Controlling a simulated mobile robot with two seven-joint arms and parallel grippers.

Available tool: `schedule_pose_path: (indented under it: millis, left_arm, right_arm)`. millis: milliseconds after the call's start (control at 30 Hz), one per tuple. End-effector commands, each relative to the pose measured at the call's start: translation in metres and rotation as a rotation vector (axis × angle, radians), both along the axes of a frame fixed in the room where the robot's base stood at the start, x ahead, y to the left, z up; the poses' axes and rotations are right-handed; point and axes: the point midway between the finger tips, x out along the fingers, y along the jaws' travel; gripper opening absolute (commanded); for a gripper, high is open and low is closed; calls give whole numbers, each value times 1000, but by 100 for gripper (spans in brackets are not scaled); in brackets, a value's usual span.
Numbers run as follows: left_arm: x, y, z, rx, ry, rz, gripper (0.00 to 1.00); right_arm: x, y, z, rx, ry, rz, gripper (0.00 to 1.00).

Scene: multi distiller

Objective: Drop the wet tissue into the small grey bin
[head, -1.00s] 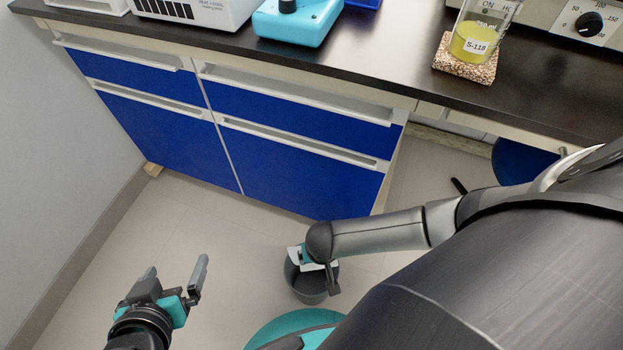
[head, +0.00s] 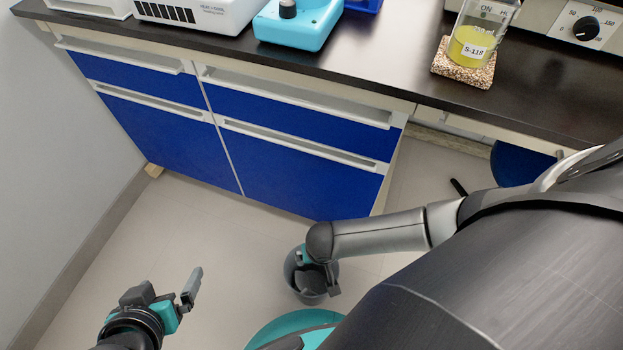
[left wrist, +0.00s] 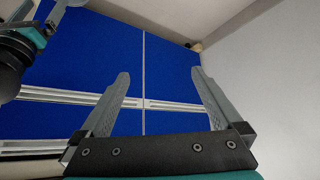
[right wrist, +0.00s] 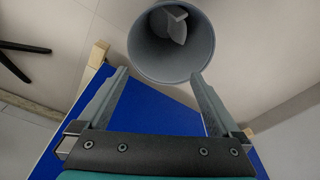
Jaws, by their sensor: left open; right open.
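The small grey bin (head: 309,292) stands on the floor, partly hidden in the head view by my right arm. In the right wrist view I look into the bin (right wrist: 150,55). A pale grey folded piece, which looks like the wet tissue (right wrist: 177,27), is inside it against the wall. My right gripper (right wrist: 160,75) is open and empty above the bin, its fingertips near the rim in that view. My left gripper (head: 166,286) is open and empty over the floor to the left of the bin. It also shows open in the left wrist view (left wrist: 160,75).
A blue-fronted cabinet (head: 297,164) with a black worktop (head: 390,62) stands behind the bin. A beaker of yellow liquid (head: 473,45) sits on a speckled pad on the worktop. A grey wall (head: 50,150) closes off the left. Floor between my grippers is clear.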

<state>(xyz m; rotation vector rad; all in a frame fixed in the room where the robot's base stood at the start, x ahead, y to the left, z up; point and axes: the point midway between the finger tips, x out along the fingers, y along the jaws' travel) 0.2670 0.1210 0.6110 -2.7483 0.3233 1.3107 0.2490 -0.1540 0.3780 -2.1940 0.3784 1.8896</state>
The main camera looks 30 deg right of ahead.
Motion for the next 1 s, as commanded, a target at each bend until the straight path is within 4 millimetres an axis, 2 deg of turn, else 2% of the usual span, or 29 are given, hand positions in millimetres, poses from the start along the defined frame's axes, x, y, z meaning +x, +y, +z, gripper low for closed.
schedule_pose_path:
  millis: [300, 533, 1000]
  left_arm:
    - [-23, 25, 9, 76, 177, 40, 100]
    - [-31, 34, -19, 109, 295, 54, 100]
    - [-40, 34, -78, 121, 372, 47, 100]
  right_arm:
    - [-2, 1, 17, 0, 0, 0, 100]
    - [-6, 2, 46, -1, -1, 0, 100]
    - [-11, 4, 83, 0, -1, 1, 100]
